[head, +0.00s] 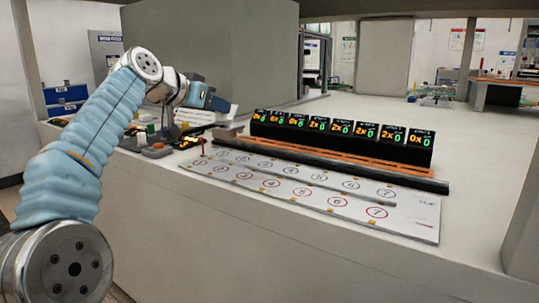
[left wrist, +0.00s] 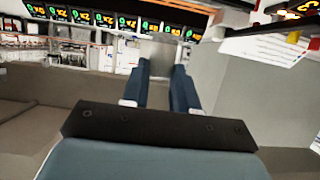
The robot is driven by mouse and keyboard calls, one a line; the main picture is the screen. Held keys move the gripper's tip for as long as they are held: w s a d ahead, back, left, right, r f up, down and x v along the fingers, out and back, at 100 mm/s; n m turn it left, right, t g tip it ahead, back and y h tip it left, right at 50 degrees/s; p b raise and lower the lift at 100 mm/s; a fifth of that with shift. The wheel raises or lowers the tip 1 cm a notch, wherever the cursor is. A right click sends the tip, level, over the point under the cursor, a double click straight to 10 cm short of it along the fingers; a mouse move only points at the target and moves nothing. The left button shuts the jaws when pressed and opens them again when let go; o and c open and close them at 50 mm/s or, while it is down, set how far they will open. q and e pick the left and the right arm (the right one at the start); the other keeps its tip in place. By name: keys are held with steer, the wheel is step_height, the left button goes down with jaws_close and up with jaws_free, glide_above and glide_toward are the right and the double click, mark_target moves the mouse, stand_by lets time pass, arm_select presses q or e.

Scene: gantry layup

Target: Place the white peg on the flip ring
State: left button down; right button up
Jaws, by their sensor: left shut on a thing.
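My left gripper (head: 222,104) is above the far-left part of the counter, near the left end of the display row. In the left wrist view its two dark blue fingers (left wrist: 160,72) stand apart with a pale grey-white piece (left wrist: 160,50) between their tips. This piece appears to be the white peg; its shape is hard to make out. A white board with numbered red rings (head: 325,202) lies at the counter's front, and a strip with blue rings (head: 318,178) lies behind it. I cannot tell which ring is the flip ring. My right gripper is not in view.
A row of black displays (head: 341,130) with orange and green figures stands behind the boards on an orange rail (head: 330,158). Small coloured items and a red button (head: 158,146) sit at the left. A grey partition (head: 215,50) rises behind. The counter at right (head: 480,190) is clear.

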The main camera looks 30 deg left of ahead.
arm_select(q)
steer(key=w+d+f, duration=0.4)
steer(key=w+f, duration=0.1)
steer(key=w+d+f, duration=0.2)
steer(key=w+f, duration=0.1)
steer(key=shift+w+d+b, duration=0.2)
steer(key=shift+d+b, duration=0.15)
steer(key=shift+d, duration=0.05)
steer(key=shift+w+d+f+b, duration=0.1)
steer(key=shift+w+f+b, duration=0.1)
steer(key=shift+f, duration=0.8)
steer(key=shift+w+d+f+b, duration=0.1)
steer(key=shift+f+b, duration=0.05)
steer(key=shift+f, duration=0.85)
steer(key=shift+f, duration=0.2)
steer(key=c, duration=0.9)
jaws_free()
steer(key=shift+r, duration=0.1)
steer(key=shift+o, duration=0.2)
